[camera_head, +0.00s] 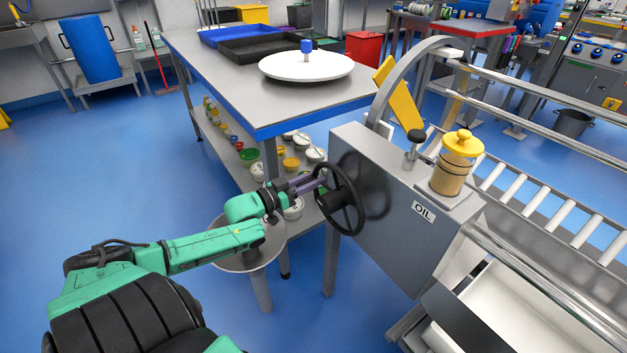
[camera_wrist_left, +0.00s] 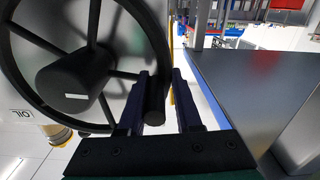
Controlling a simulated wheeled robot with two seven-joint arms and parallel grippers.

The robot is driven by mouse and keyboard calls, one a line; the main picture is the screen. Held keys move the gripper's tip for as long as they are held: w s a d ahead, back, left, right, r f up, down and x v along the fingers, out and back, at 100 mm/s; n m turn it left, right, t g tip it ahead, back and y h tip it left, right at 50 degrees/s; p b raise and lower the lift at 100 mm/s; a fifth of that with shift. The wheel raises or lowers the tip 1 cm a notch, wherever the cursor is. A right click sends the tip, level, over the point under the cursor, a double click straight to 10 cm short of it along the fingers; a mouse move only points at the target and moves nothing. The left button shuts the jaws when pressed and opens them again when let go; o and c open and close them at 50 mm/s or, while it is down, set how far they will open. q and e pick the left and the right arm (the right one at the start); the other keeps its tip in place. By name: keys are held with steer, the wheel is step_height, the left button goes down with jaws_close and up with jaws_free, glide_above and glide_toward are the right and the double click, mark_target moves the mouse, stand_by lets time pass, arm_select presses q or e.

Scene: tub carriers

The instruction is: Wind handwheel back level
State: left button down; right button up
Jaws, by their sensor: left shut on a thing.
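The black spoked handwheel (camera_head: 334,200) sits on the side of a grey gearbox (camera_head: 375,180) marked OIL. My left gripper (camera_head: 322,180) reaches its rim from the left. In the left wrist view the wheel (camera_wrist_left: 75,85) fills the left side, with a small white mark on its hub. There my left gripper (camera_wrist_left: 158,85) has its two dark fingers on either side of a black cylindrical grip at the rim, and is shut on it. A yellow plate (camera_head: 399,94) stands tilted beside a curved grey arm (camera_head: 385,88) behind the gearbox. My right gripper is not in view.
A yellow-capped oil jar (camera_head: 455,170) and a black knob (camera_head: 416,136) stand on the gearbox. A grey table (camera_head: 215,62) with a white round disc (camera_head: 306,67) is behind. A round stool (camera_head: 245,258) is below my left arm. A roller conveyor (camera_head: 560,213) lies right.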

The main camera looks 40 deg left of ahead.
arm_select(q)
steer(key=shift+s+d+f, duration=0.15)
steer(key=shift+d+f, duration=0.05)
steer(key=shift+d, duration=0.1)
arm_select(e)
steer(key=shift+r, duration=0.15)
arm_select(q)
steer(key=shift+r+m, duration=0.1)
steer(key=shift+m, duration=0.2)
steer(key=shift+p, duration=0.35)
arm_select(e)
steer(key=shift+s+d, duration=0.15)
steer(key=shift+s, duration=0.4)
arm_select(q)
steer(key=shift+r, duration=0.15)
